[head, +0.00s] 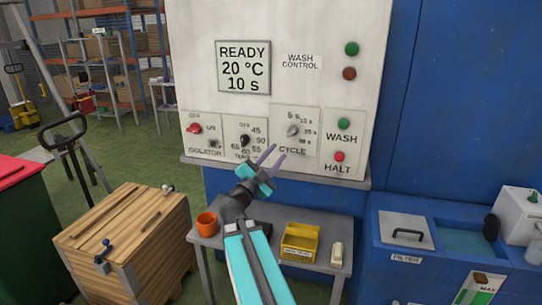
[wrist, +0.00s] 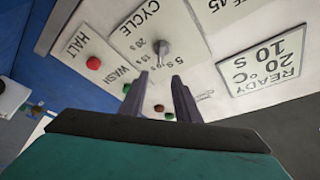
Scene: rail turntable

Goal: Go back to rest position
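My gripper (head: 273,157) is raised in front of the wash control panel (head: 190,70), at the end of my teal arm. Its two grey fingers are apart with nothing between them. In the head view they are just left of the cycle knob (head: 293,130). In the wrist view the fingers (wrist: 160,78) point toward the panel, which shows turned over, with the cycle knob (wrist: 163,47) beyond their tips. I cannot tell the exact gap to the panel. The display (head: 243,67) reads READY, 20 °C, 10 s.
Below my arm, a grey table (head: 322,226) holds an orange pot (head: 206,224), a yellow bin (head: 300,242) and a pale object (head: 337,255). A wooden crate (head: 120,235) stands left. A blue filter tank (head: 400,262) stands right.

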